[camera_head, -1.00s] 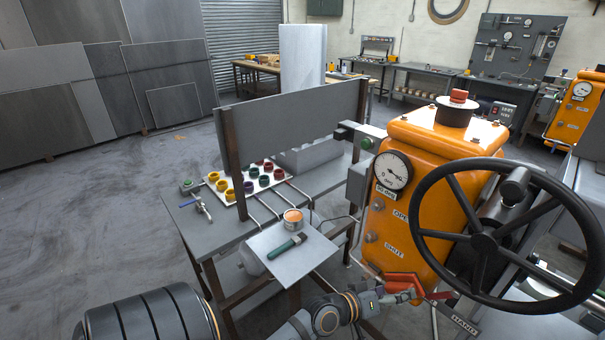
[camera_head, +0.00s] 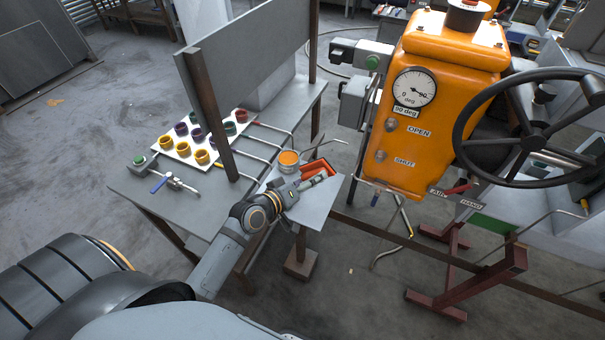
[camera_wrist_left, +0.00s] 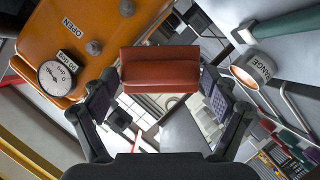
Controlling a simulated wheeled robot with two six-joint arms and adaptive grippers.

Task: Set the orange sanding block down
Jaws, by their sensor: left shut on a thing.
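The orange sanding block (camera_head: 318,167) is a red-orange slab held by my left gripper (camera_head: 307,182), over the small grey side plate (camera_head: 313,213) in the head view. In the left wrist view the block (camera_wrist_left: 160,70) sits between the two dark fingers of the gripper (camera_wrist_left: 160,88). I cannot tell whether the block touches the plate. My right gripper is not in view.
An orange-filled can (camera_head: 288,161) stands on the plate near the block. A green-handled brush (camera_wrist_left: 290,24) lies there too. Several coloured rings sit on a white board (camera_head: 184,151). The orange valve housing (camera_head: 425,120) stands to the right.

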